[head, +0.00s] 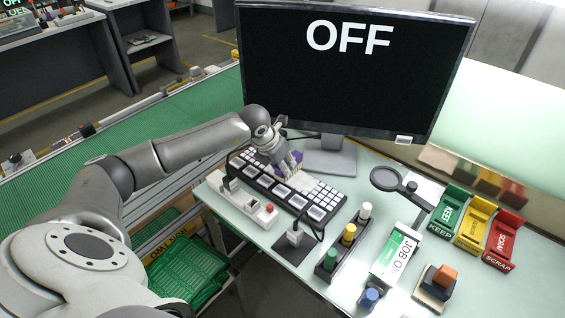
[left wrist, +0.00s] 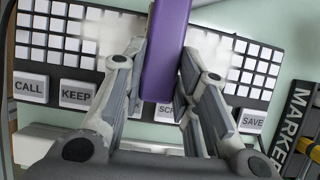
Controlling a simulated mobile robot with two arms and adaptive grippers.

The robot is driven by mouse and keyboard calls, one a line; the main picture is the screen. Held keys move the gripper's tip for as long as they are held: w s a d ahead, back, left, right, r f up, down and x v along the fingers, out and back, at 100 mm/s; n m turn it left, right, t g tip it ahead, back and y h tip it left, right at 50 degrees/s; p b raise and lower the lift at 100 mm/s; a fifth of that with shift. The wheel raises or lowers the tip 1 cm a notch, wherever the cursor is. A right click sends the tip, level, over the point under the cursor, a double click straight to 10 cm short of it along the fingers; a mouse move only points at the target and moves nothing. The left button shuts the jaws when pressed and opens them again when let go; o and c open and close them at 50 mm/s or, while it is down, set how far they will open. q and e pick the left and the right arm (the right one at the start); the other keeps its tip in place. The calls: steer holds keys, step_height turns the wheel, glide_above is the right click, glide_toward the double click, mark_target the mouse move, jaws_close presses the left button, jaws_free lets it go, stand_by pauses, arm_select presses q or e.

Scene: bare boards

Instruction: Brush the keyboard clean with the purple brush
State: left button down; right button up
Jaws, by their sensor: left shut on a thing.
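The keyboard (head: 318,213), a long dark board with white keys and several large labelled keys, lies on the pale table below the monitor. It also shows in the left wrist view (left wrist: 60,58), with a whitish haze over some of the keys. My left gripper (head: 291,165) is above the keyboard's middle. In the left wrist view my left gripper (left wrist: 160,95) is shut on the purple brush (left wrist: 165,50). The brush (head: 288,160) shows only in part in the head view. The brush's far end is out of the left wrist view. My right gripper is not in view.
The monitor (head: 350,75) reading OFF stands behind the keyboard. A switch strip (head: 240,203), a marker rack (head: 335,258), a magnifier (head: 385,180), a job box (head: 394,255) and KEEP and SCRAP trays (head: 503,240) surround it. A green conveyor (head: 150,130) runs along the left.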

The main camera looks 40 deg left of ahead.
arm_select(q)
steer(key=shift+f, duration=0.3)
steer(key=shift+d, duration=0.2)
